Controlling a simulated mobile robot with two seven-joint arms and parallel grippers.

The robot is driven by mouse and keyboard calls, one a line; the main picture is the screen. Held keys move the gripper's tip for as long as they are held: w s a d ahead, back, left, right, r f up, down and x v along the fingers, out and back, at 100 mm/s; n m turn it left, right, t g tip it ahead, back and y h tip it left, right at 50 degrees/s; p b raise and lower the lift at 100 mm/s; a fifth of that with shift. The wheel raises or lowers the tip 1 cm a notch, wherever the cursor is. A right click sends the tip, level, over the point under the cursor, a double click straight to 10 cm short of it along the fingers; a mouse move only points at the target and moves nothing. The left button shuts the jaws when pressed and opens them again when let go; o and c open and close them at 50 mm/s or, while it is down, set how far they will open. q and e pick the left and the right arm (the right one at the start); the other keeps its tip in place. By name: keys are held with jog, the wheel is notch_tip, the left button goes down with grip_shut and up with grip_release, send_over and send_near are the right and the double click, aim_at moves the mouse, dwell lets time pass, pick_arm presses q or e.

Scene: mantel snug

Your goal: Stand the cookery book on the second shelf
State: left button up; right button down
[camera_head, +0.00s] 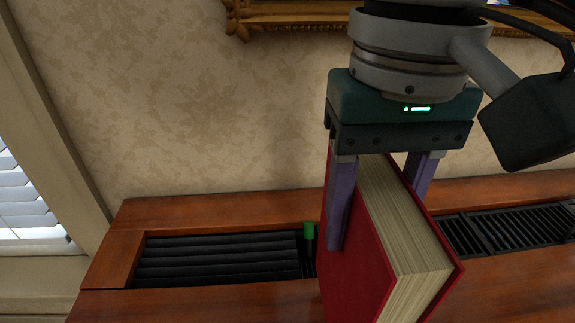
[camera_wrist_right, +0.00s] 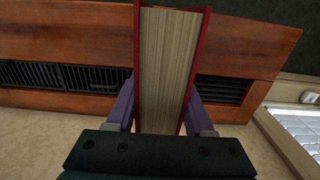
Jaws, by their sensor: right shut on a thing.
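The cookery book is a thick red hardback (camera_head: 352,262) with cream pages, held upright in the head view. My right gripper (camera_head: 383,205) comes down from above and is shut on it, one purple finger against each cover. In the right wrist view the book (camera_wrist_right: 168,60) stands between the two fingers of the gripper (camera_wrist_right: 165,112), page edges toward the camera. The book's lower end runs out of the head view, so I cannot tell whether it touches anything. My left gripper is not in view. No second shelf can be made out.
A wooden ledge (camera_head: 215,211) with black slatted vents (camera_head: 220,258) runs along the papered wall, behind and below the book. A small green-topped knob (camera_head: 309,231) stands just left of the book. A gilt frame (camera_head: 290,18) hangs above; a window with blinds (camera_head: 22,190) is at left.

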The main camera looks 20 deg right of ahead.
jog(key=shift+f, duration=2.45)
jog(key=shift+b, duration=0.3)
jog(key=shift+f, duration=0.15)
jog(key=shift+c, duration=1.4)
grip_release()
